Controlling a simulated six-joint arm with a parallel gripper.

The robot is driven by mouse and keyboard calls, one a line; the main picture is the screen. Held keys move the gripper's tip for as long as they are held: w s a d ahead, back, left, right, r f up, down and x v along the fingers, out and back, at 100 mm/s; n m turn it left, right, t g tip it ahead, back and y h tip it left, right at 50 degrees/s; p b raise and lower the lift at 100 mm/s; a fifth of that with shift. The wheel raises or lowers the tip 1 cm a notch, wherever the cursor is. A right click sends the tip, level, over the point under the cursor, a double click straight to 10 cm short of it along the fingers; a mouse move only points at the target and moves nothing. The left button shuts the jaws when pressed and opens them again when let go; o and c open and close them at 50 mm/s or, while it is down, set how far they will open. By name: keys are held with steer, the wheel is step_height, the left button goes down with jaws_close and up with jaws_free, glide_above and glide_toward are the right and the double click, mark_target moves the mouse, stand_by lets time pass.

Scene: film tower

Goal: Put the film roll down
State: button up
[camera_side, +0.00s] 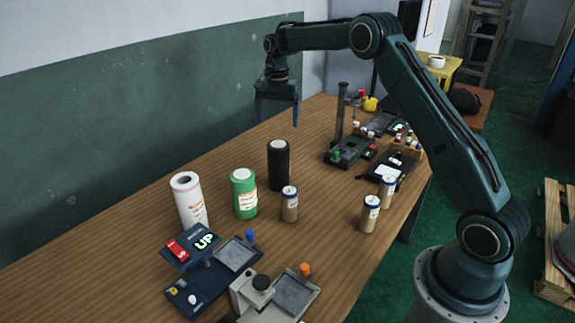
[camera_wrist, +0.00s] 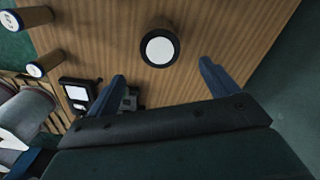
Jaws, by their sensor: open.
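A black film roll (camera_side: 278,168) stands upright on the wooden table. A green roll (camera_side: 243,197) and a white roll with a pink-rimmed top (camera_side: 190,203) stand to its left. My gripper (camera_side: 277,116) is open and empty, raised above the table with its fingers pointing down. In the wrist view the black roll (camera_wrist: 159,46) shows its white top between and beyond my fingertips (camera_wrist: 162,70), with no contact visible. I cannot tell exactly how far above it the fingers are.
Several small brown cylinders (camera_side: 290,206) stand near the rolls. A post on a dark base (camera_side: 341,115) and small items stand toward the right. The far left tabletop is bare.

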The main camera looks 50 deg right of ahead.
steer(key=shift+r, duration=0.15)
steer(key=s+a+r+n+t, duration=0.1)
steer(key=s+a+r+n, duration=0.2)
steer(key=s+a+r, duration=0.45)
steer(key=s+a+r+n+t, duration=0.2)
steer(key=s+a+r+n, duration=0.2)
steer(key=s+r, duration=0.55)
steer(key=s+a+f+n+t, duration=0.1)
steer(key=s+n, duration=0.1)
steer(key=s, duration=0.5)
steer(key=s+a+f+n, duration=0.2)
steer(key=s, duration=0.5)
steer(key=s+a+f+n+t, duration=0.1)
steer(key=s+a+n, duration=0.1)
steer(key=s, duration=0.6)
steer(key=shift+a+f+n+t, duration=0.25)
steer(key=shift+f+n+t, duration=0.05)
steer(key=shift+f, duration=0.1)
steer(key=shift+o, duration=0.3)
